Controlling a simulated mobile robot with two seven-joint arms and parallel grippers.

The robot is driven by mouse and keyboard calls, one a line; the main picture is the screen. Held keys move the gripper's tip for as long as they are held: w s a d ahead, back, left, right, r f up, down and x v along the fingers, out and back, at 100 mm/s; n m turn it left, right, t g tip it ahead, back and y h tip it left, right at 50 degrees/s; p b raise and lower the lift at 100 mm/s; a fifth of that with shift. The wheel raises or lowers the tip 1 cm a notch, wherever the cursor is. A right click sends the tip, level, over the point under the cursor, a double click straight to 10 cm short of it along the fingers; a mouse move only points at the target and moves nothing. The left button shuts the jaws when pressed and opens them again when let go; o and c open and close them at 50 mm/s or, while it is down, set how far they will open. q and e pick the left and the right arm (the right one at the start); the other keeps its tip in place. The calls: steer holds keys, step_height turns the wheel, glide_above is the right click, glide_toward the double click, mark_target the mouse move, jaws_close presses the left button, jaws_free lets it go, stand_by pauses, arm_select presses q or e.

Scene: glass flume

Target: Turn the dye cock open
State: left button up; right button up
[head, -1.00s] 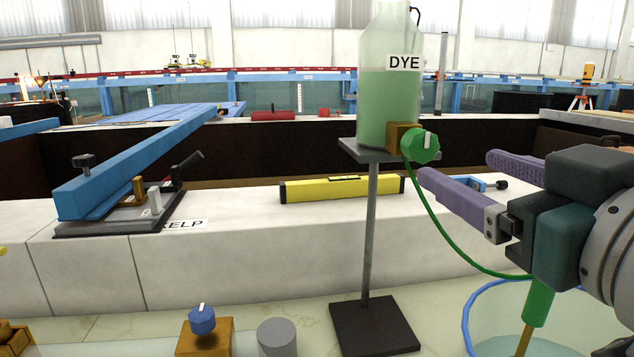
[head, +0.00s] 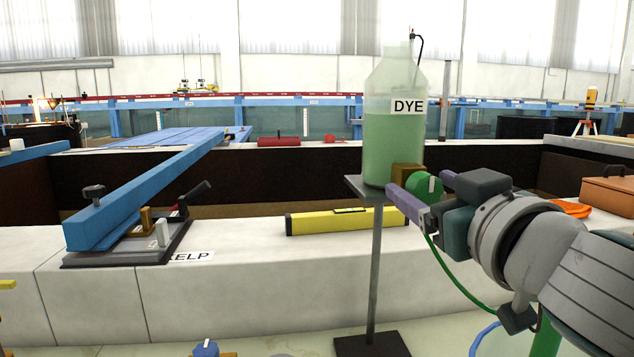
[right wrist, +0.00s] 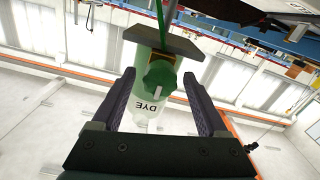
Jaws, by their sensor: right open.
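The dye bottle (head: 395,135), with green liquid and a DYE label, stands on a grey stand plate (head: 362,186). Its green cock knob (head: 427,187) with a white mark sits at the front of a brass block (head: 405,173). My right gripper (head: 415,190) is open, with one purple finger on each side of the knob. In the right wrist view the knob (right wrist: 159,77) shows between the two open fingers (right wrist: 158,100), near their tips; I cannot tell whether they touch it. A green tube (head: 450,275) runs down from the cock. My left gripper is not in view.
A yellow level (head: 345,221) lies on the white ledge left of the stand. A blue beam (head: 150,185) on a dark clamp plate is further left. A blue knob (head: 206,348) is at the bottom. An orange box (head: 608,196) is at the right.

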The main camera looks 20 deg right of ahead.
jaws_close()
stand_by(0.5)
steer(key=n+p, duration=0.1)
steer(key=n, duration=0.2)
steer(key=shift+n, duration=0.4)
steer(key=n+p, duration=0.2)
steer(key=n, duration=0.3)
steer(key=shift+a+n, duration=0.1)
steer(key=shift+n, duration=0.2)
steer(key=n+p, duration=0.1)
steer(key=n, duration=0.3)
steer(key=shift+n, duration=0.3)
steer(key=shift+f+n+p, duration=0.15)
steer(key=shift+n+p, duration=0.35)
steer(key=shift+n, duration=1.5)
